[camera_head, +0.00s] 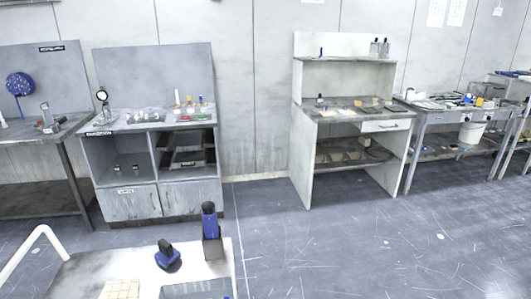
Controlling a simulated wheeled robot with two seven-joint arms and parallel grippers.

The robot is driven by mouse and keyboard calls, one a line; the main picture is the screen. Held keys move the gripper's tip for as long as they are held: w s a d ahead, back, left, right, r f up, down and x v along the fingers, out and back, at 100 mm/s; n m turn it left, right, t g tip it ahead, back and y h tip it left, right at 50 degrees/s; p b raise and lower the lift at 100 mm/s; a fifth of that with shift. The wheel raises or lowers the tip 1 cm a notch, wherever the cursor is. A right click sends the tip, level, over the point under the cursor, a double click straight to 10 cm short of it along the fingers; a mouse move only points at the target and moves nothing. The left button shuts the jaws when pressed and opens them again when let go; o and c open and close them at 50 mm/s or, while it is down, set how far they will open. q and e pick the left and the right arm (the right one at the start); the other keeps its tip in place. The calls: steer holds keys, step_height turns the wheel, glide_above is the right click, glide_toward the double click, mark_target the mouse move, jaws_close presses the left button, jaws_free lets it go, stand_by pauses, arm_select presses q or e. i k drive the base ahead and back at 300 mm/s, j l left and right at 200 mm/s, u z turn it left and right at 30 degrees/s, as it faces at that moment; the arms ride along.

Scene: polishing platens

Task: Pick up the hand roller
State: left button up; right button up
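I cannot make out a hand roller for certain. Two small blue and dark items are on a white-topped surface at the bottom left: a low one (168,255) and a taller upright one (211,232) near the far right corner. I cannot tell whether either is the roller. Neither of my grippers is in view.
The white-topped surface (110,266) has a white tubular rail (30,246) at its left. A grey cabinet (133,203), a white-grey workstation (302,150) and cluttered benches (425,118) stand along the back wall. The grey floor (380,245) at right is clear.

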mark_target(167, 253)
steer(key=i+l+u, duration=0.15)
steer(key=l+u, duration=0.2)
steer(key=l, duration=0.25)
steer(key=l+u, duration=0.35)
steer(key=l, duration=0.2)
steer(key=i+l, duration=0.05)
